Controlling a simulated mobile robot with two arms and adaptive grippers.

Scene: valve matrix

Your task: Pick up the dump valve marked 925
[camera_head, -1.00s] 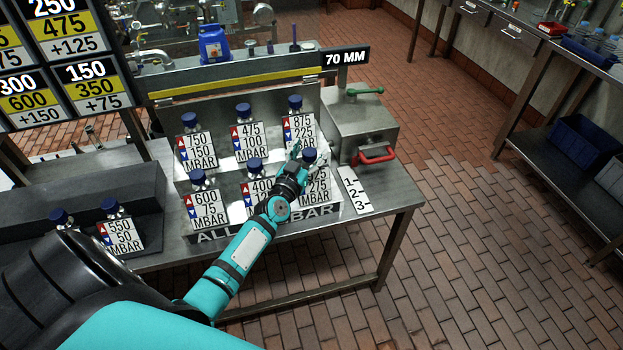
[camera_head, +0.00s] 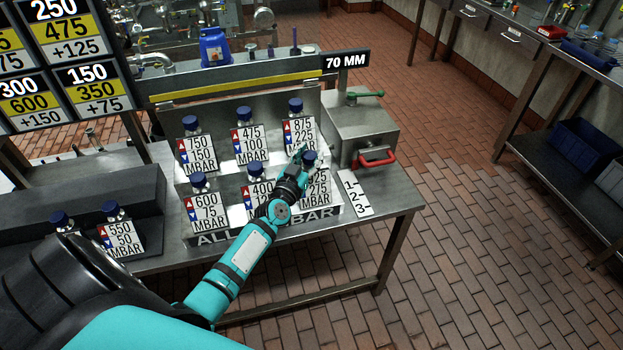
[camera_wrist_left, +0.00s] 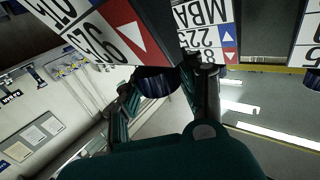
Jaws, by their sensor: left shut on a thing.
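The dump valve marked 925 (camera_head: 318,188) stands at the front right of the stepped metal rack, with a blue cap and a white label reading 925, 275 MBAR. My left gripper (camera_head: 303,158) reaches it from the front left and hides part of its label and cap. In the left wrist view the fingers (camera_wrist_left: 168,88) are closed around the blue cap (camera_wrist_left: 154,80). The 925 label (camera_wrist_left: 105,38) shows there tilted and upside down. I cannot tell whether the valve is clear of the rack. My right gripper is not in view.
Valve 875 (camera_head: 299,133) stands right behind. Valves 400 (camera_head: 260,190) and 600 (camera_head: 207,210) are to the left in the front row, 475 (camera_head: 247,140) and 750 (camera_head: 197,150) behind. A metal box with a red handle (camera_head: 374,157) stands to the right.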

